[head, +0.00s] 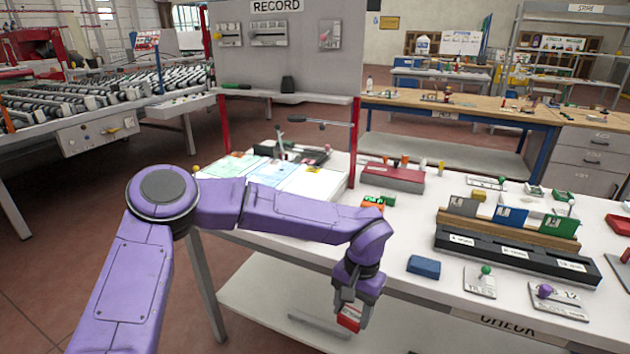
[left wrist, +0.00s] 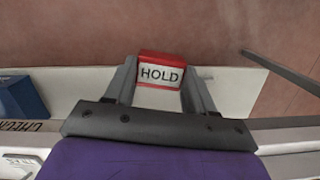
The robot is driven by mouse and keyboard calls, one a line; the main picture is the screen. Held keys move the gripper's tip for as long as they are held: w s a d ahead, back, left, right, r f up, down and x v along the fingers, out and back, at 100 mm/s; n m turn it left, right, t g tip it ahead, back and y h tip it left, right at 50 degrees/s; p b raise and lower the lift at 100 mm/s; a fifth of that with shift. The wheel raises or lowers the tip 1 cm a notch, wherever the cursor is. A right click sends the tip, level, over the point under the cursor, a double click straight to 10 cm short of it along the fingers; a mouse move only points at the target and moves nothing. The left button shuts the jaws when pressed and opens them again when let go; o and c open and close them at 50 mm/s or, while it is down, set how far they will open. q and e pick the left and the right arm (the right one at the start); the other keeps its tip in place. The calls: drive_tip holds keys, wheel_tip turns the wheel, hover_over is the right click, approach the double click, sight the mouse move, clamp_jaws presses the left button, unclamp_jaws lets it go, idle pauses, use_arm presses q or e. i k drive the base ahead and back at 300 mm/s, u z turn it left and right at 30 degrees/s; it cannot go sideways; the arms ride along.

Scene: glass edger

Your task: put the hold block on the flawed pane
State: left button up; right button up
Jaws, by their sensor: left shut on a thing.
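The hold block (head: 349,318) is red with a white face. In the left wrist view the hold block (left wrist: 161,73) shows the word HOLD and sits between the two fingers. My left gripper (head: 352,303) is shut on it, in front of the bench's front edge, with a lower shelf below. In the left wrist view my left gripper (left wrist: 162,88) has one finger on each side of the block. Flat pale sheets or panes (head: 270,173) lie at the bench's left end, behind my arm. I cannot tell which pane is flawed. My right gripper is out of view.
The white bench (head: 400,240) carries a blue block (head: 424,266), a black slotted tray (head: 510,256), a rack with grey, blue and green cards (head: 510,220), and a dark red box (head: 392,177). A grey RECORD board (head: 285,60) stands behind. Bare bench shows left of the blue block.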

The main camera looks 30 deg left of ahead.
sight(266, 176)
drive_tip(key=z, duration=2.6)
drive_tip(key=k, duration=2.3)
drive_tip(key=u, duration=1.8)
